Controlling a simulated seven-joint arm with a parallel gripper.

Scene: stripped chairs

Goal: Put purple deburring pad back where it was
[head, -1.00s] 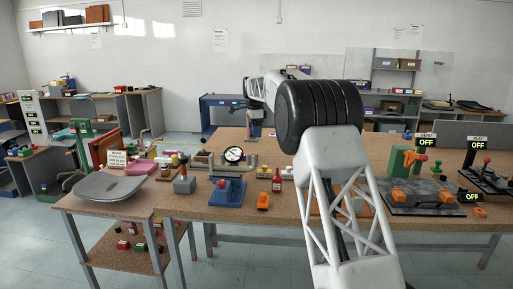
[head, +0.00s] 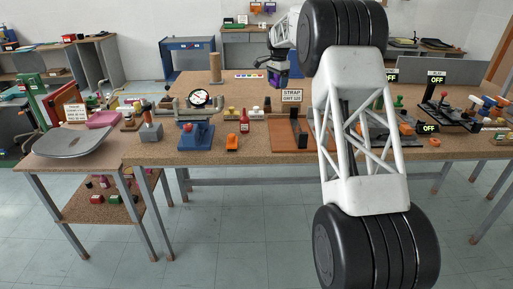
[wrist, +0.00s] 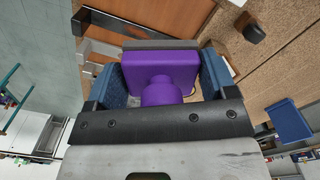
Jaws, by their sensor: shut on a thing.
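My gripper (head: 277,68) is at the far side of the long cork-topped bench (head: 205,150), right of the wooden post. The wrist view shows its two blue-padded fingers (wrist: 163,72) shut on the purple deburring pad (wrist: 165,70), one on each side. The pad has a square purple block with a round purple knob toward the camera, and a dark grey layer on its far side. In the head view, only a small bit of purple (head: 272,78) shows under the gripper. I cannot tell from these views which spot on the bench the pad came from.
A wooden post (head: 215,68) stands on the bench's back half. A grey seat shell (head: 68,143) lies at left.

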